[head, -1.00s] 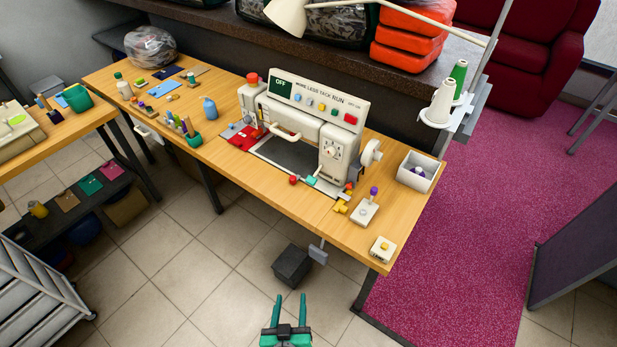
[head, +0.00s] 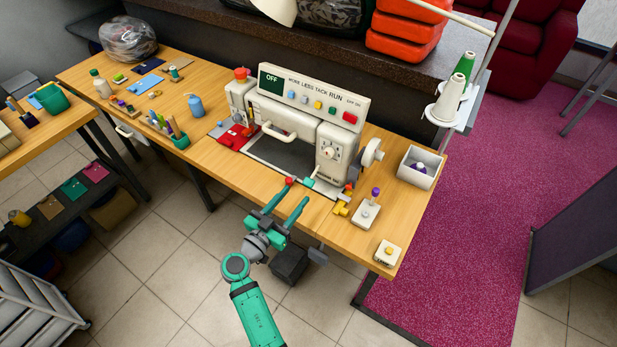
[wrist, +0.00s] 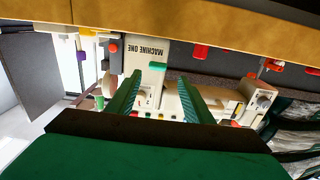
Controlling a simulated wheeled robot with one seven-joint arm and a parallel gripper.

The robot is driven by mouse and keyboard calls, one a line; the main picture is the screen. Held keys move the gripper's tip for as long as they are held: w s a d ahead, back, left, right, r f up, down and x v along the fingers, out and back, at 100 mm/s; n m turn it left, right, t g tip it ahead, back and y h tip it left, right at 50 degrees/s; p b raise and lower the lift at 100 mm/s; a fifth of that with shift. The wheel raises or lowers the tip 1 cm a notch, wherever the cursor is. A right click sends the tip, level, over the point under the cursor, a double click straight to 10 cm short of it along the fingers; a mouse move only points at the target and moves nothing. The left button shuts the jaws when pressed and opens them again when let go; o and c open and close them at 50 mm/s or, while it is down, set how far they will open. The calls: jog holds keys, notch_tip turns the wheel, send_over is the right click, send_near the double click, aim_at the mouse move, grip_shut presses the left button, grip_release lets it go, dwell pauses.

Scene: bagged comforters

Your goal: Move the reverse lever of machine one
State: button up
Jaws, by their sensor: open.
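The white sewing machine (head: 297,128) stands on the wooden table. The wrist view shows it upside down, with a "MACHINE ONE" label (wrist: 146,52). At its front edge are a red knob (head: 289,181) and a teal-tipped part (head: 309,182); the wrist view also shows the red knob (wrist: 200,51) and the teal tip (wrist: 157,66). I cannot tell which is the reverse lever. My gripper (head: 297,194) is open and empty, its fingertips just in front of these two parts. In the wrist view the teal tip appears between the fingers (wrist: 159,78).
A purple-topped switch block (head: 366,214), a yellow-buttoned block (head: 387,253) and a white bin (head: 418,168) stand to the right. Yellow pieces (head: 341,209) lie near the machine's front corner. Thread cones (head: 449,98) stand behind.

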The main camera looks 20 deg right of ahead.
aim_at(308, 183)
jog(key=x, duration=0.8)
jog(key=shift+s+d, duration=0.2)
jog(key=shift+s, duration=0.1)
jog(key=shift+w+d, duration=0.15)
jog(key=shift+w, duration=0.1)
grip_shut()
